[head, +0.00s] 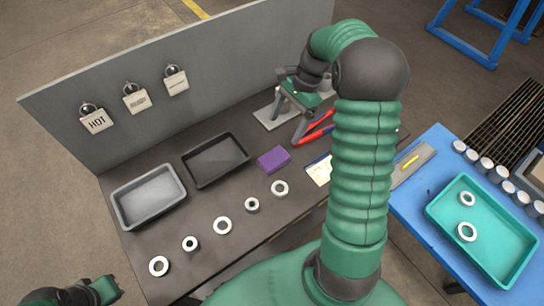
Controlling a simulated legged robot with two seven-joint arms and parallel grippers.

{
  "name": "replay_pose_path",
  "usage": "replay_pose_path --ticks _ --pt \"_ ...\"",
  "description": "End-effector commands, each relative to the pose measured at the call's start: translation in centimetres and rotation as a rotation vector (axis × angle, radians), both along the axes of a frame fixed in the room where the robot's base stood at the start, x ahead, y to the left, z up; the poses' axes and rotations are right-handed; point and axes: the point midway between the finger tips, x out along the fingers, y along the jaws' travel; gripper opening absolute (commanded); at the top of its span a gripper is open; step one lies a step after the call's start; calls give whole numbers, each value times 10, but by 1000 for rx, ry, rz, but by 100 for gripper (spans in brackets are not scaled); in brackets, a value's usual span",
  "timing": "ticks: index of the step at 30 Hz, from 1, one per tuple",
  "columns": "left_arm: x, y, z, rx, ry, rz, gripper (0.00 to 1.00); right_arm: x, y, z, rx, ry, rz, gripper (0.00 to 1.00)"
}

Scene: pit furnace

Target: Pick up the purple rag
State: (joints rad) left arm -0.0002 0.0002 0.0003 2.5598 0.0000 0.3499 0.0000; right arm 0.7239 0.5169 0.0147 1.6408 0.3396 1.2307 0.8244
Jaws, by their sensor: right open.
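The purple rag (273,159) lies folded flat on the dark workbench (215,195), right of the black tray. My right arm reaches up over the right of the bench and bends back. My right gripper (290,106) is open and empty above the bench's back part, beyond the rag and apart from it. The forearm hides part of the bench's right end. A dark and green part of my left arm, with its gripper (88,293), shows at the bottom left corner, off the bench. Its jaws cannot be made out.
A grey tray (150,196) and a black tray (215,159) stand left of the rag. Several metal rings (222,225) line the front. Red-handled tongs (316,128) and a paper card (320,170) lie to the right. A back panel (180,75) bounds the bench. A blue table (410,205) holds a teal tray (440,212).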

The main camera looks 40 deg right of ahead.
Motion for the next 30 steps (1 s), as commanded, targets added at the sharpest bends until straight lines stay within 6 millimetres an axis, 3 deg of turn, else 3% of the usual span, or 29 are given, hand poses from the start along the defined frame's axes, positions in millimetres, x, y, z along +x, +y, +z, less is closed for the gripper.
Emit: replay_pose_path --ticks 6,19,23,30 --pt "0 0 -5 0 1 1 0 3 24 -56 3 4 6 85" --pt "0 0 -5 0 0 0 0 7 48 -118 0 4 8 85" --pt "0 0 -5 0 0 0 0 7 54 -130 -3 2 7 85" --pt "0 0 -5 0 0 1 0 8 53 -131 -3 1 7 85"
